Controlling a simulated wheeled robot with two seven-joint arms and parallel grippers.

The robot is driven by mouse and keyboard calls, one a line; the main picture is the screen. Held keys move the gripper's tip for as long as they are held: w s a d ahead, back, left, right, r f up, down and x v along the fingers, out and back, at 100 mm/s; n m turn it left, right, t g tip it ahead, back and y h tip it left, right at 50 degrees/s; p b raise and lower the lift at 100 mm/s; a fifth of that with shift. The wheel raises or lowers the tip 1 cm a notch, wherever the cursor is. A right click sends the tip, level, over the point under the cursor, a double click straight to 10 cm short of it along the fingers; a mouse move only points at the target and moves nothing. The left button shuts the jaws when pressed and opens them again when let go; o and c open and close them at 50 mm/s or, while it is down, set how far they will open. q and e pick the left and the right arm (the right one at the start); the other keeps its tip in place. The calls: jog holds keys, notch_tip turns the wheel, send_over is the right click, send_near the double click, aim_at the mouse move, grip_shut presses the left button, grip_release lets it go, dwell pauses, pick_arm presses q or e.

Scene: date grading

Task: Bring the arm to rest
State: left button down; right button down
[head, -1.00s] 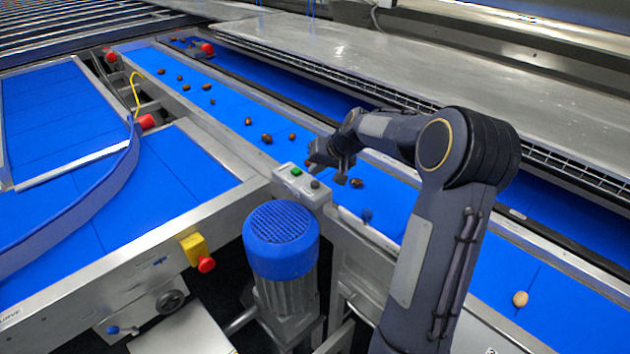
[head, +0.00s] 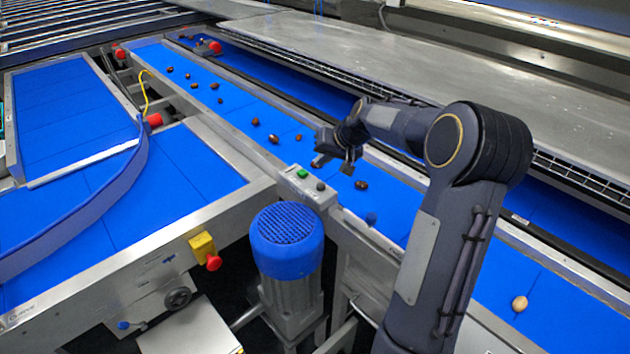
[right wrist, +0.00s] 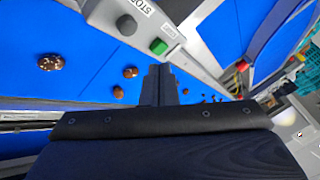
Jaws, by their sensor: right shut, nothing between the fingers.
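My right arm reaches in from the lower right of the head view. Its gripper (head: 333,162) hangs over the blue conveyor belt (head: 232,98), just beyond the control box (head: 305,187). In the right wrist view the gripper (right wrist: 159,72) has its fingers together with nothing between them. Dark brown dates lie on the belt, one (head: 361,185) a little right of the gripper. In the right wrist view a date (right wrist: 51,62) lies to the left of the fingers, apart from them. My left gripper is not in view.
The control box has a green button (head: 302,173) and a dark one. A blue-capped motor (head: 287,240) stands in front of it. A yellow box with a red stop button (head: 214,263) sits on the left frame. A pale date (head: 519,303) lies at the belt's right end.

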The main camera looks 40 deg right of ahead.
jog(key=s+a+r+n+y, duration=0.1)
jog(key=s+a+r+n, duration=0.35)
jog(key=s+a, duration=1)
jog(key=s+a+f, duration=0.2)
jog(key=s+a, duration=0.3)
jog(key=s, duration=0.2)
jog(key=s+a+f+g+y, duration=0.1)
jog(key=s+a, duration=0.4)
jog(key=s, duration=0.3)
jog(key=shift+s+a+f+n+g, duration=0.3)
jog(key=shift+a+f+n, duration=0.05)
jog(key=shift+f, duration=0.05)
